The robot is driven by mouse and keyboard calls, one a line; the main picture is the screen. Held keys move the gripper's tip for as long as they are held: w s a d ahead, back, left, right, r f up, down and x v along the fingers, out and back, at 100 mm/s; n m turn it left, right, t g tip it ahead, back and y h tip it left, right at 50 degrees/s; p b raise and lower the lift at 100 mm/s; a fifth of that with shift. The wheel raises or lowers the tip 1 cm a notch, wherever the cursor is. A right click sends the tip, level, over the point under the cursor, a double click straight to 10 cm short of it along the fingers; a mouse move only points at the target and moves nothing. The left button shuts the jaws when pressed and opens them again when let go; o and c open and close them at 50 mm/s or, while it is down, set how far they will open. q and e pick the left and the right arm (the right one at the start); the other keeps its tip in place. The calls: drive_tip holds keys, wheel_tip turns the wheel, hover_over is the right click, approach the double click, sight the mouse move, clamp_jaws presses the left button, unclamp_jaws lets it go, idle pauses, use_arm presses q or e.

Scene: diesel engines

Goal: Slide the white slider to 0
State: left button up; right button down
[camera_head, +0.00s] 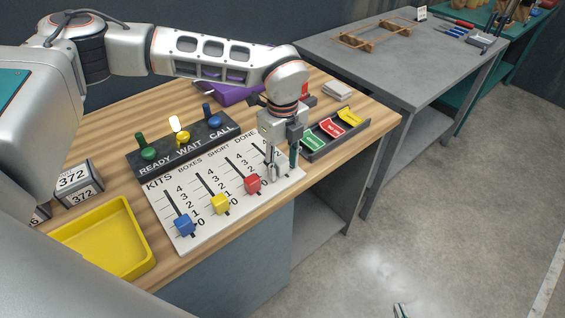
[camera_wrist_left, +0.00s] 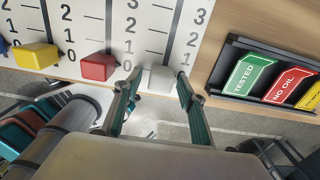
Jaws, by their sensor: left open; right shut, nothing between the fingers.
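The white slider (camera_wrist_left: 161,79) is at the near end of the DONE column's slot on the white KITS board (camera_head: 211,181), about level with its 0 mark in the left wrist view. My left gripper (camera_head: 283,168) is open over this column; in the left wrist view its fingers (camera_wrist_left: 159,76) stand on either side of the white slider, with a small gap on each side. In the head view the gripper largely hides the slider. My right gripper (camera_head: 402,311) shows only as a small part at the bottom edge of the head view, shut and empty.
Blue (camera_head: 184,225), yellow (camera_head: 220,204) and red (camera_head: 253,184) sliders stand in the neighbouring columns. A dark button panel (camera_head: 181,151) lies behind the board. A dark card tray (camera_head: 335,135) is at right, a yellow tray (camera_head: 137,213) at left. The table's front edge is close.

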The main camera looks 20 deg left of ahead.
sight(283, 163)
use_arm(q)
wheel_tip(283, 163, up, 12)
idle(0.6)
drive_tip(key=shift+s, duration=0.1)
